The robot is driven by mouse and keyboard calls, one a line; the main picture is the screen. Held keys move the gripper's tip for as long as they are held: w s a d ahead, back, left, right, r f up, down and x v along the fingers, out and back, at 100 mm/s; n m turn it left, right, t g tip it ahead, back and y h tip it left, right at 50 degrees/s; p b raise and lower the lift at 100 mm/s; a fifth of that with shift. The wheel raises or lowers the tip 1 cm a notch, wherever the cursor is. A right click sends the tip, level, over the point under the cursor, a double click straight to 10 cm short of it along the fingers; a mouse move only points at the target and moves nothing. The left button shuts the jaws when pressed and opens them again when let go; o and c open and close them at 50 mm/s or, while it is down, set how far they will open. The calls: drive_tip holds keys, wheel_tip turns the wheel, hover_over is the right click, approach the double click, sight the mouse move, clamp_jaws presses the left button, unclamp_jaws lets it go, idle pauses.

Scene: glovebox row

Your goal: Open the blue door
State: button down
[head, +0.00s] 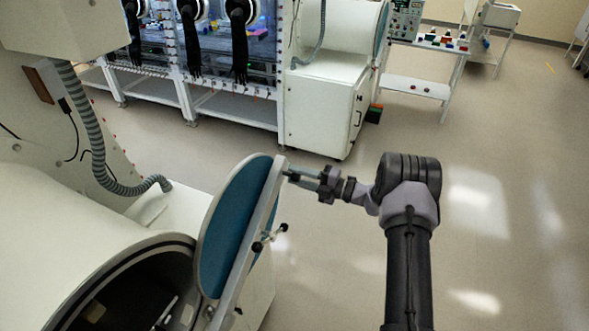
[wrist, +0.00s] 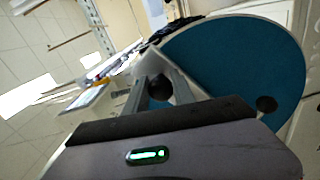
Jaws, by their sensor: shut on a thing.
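The blue door (head: 228,222) is a round blue disc with a pale crossbar (head: 256,226) along its outer side. It stands swung away from the round opening (head: 135,290) of the white chamber, and the dark inside shows. My gripper (head: 293,176) is at the far end of the crossbar. In the wrist view the blue door (wrist: 235,55) fills the upper right, and my gripper's fingers (wrist: 160,92) are on either side of a dark round knob (wrist: 161,84). The gripper is shut on this knob; the exact contact is partly hidden.
A dark handle (head: 268,238) sticks out from the middle of the crossbar. A grey hose (head: 100,150) hangs at the left. A glovebox with black gloves (head: 190,40) and a white cabinet (head: 325,105) stand behind. The floor (head: 500,200) at the right is clear.

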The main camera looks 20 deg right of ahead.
drive_tip(key=shift+w+f, duration=0.1)
drive_tip(key=shift+f, duration=0.3)
drive_tip(key=c, duration=1.1)
unclamp_jaws()
drive_tip(key=shift+s+d, duration=0.2)
drive_tip(key=shift+d, duration=0.1)
drive_tip(key=b+v, duration=0.1)
drive_tip(key=v, duration=1.5)
drive_tip(key=shift+s+d, duration=0.25)
